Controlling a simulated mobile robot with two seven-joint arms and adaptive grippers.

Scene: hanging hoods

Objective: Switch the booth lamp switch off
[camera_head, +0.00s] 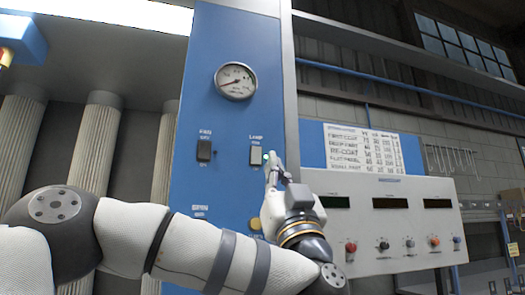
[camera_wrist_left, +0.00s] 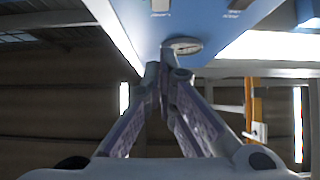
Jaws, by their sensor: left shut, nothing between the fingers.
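In the left wrist view the closed fingertips (camera_wrist_left: 165,66) point toward the panel, and a switch shows at the top edge (camera_wrist_left: 160,6). My right gripper is not in view.
A similar fan switch (camera_head: 204,150) sits left of the lamp switch. A round gauge (camera_head: 235,81) is above them. A white control box (camera_head: 388,222) with several knobs stands to the right.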

